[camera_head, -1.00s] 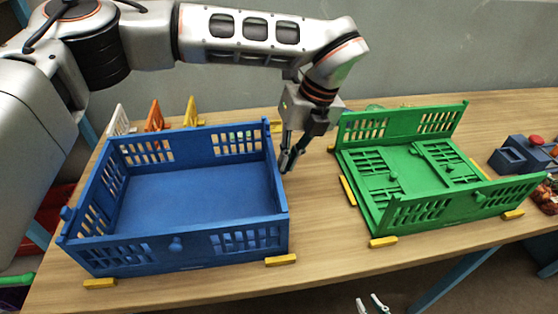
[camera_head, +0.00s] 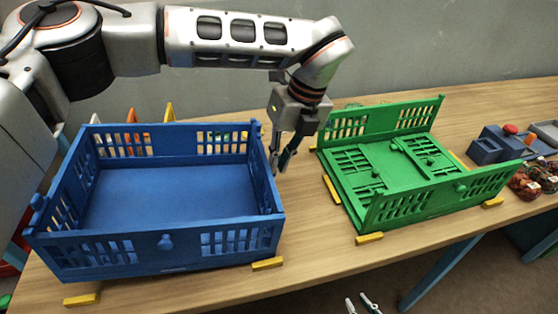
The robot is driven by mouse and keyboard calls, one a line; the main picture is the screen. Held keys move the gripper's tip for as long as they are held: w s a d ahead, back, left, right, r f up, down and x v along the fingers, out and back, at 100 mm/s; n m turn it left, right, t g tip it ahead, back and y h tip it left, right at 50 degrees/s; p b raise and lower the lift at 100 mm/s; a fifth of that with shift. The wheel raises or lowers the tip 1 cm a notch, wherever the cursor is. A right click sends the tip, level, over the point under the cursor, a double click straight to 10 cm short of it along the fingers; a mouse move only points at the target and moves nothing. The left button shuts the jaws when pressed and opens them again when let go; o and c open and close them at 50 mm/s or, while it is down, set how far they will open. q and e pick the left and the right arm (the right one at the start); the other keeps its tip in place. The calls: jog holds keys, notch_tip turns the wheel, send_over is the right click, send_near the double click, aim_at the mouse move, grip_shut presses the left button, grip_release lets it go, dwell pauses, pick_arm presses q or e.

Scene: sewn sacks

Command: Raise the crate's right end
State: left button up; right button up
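The blue crate (camera_head: 165,268) stands on the table at left, with its long back and front walls and both ends upright. Its right end (camera_head: 266,178) stands at the crate's right edge. The green crate (camera_head: 432,208) to the right has its long walls up; its end panels (camera_head: 355,170) lie folded flat inside. My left gripper (camera_head: 279,170) points down just outside the blue crate's right end, between the crates. Its fingertips look close together; I cannot tell whether it touches the panel. My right gripper (camera_head: 361,304) shows only its spread fingertips at the bottom edge, below the table front.
Yellow blocks (camera_head: 268,264) sit at the corners of both crates. White, orange and yellow upright pieces (camera_head: 169,111) stand behind the blue crate. A grey-blue box with a red button (camera_head: 511,129) and packed goods (camera_head: 530,181) lie at far right. Bare table (camera_head: 305,222) separates the crates.

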pick_arm(q)
jog(key=shift+s+a+f, duration=0.25)
jog(key=shift+f, duration=0.3)
jog(key=shift+s+a+f, duration=0.2)
jog(key=shift+f, duration=0.35)
jog(key=shift+o, duration=0.8)
jog(key=shift+d, duration=0.15)
jog(key=shift+w+d+r, duration=0.1)
jog(key=shift+w+r, duration=0.05)
jog(key=shift+r, duration=0.4)
jog(key=shift+c, duration=0.4)
jog(key=v, duration=1.1)
jog(key=shift+w+r, duration=0.25)
jog(key=shift+w, duration=0.1)
jog(key=shift+c, duration=0.4)
jog(key=shift+r, duration=0.6)
